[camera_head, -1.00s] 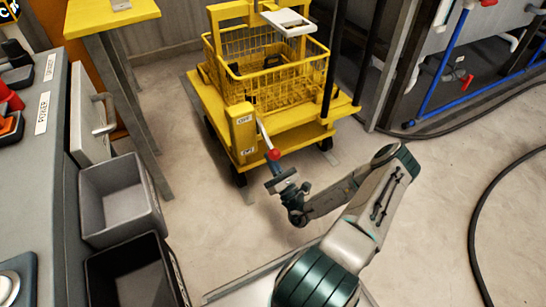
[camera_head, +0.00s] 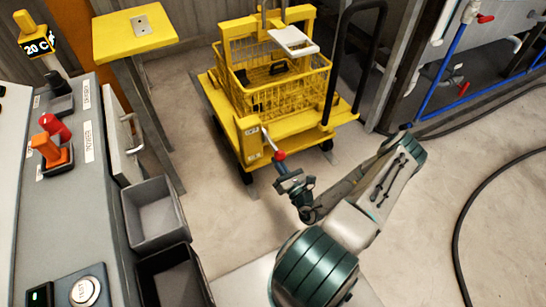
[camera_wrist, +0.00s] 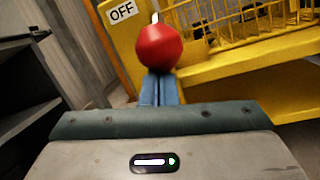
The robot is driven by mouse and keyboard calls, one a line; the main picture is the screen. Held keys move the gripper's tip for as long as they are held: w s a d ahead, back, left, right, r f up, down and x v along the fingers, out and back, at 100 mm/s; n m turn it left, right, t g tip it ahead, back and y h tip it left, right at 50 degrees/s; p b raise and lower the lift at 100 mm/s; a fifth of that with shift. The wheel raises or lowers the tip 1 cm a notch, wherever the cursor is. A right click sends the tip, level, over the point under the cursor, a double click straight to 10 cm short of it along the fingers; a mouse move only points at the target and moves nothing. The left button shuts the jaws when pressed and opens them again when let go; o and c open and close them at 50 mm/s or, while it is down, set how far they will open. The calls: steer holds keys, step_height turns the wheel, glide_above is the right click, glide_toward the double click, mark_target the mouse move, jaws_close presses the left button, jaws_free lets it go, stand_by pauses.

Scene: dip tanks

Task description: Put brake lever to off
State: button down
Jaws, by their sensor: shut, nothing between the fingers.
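The brake lever is a thin metal rod with a red knob (camera_head: 280,155), mounted on a yellow box (camera_head: 248,140) at the near corner of the yellow trolley. The rod slants out from the box, down towards my gripper. The wrist view shows an OFF label (camera_wrist: 122,11) on the box's upper part, left of the red knob (camera_wrist: 159,46). My gripper (camera_head: 281,170) is shut and empty, its blue fingertips (camera_wrist: 159,78) right at the knob's near underside. I cannot tell whether they touch it. The lower label is too small to read in the head view now.
The trolley (camera_head: 305,140) carries a yellow wire basket (camera_head: 320,85). A control console (camera_head: 100,200) with grey bins (camera_head: 152,212) stands on the left, beside a yellow-topped stand (camera_head: 133,32). A black hose (camera_head: 470,205) lies on the right floor. Floor between bins and trolley is clear.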

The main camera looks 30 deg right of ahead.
mark_target(280, 159)
steer(key=shift+s+r+g+p, duration=0.1)
steer(key=shift+r+g+p, duration=0.2)
steer(key=shift+r+p, duration=0.35)
step_height(280, 159, up, 2)
steer(key=p, duration=0.3)
steer(key=shift+s+r, duration=0.15)
steer(key=shift+r, duration=0.1)
step_height(280, 159, down, 4)
steer(key=a+b, duration=0.1)
steer(key=b, duration=0.2)
steer(key=s+r+p, duration=0.1)
steer(key=s+p, duration=0.1)
steer(key=s, duration=0.7)
steer(key=shift+d+r+p, duration=0.3)
steer(key=shift+d+p, duration=0.05)
steer(key=shift+r, duration=0.1)
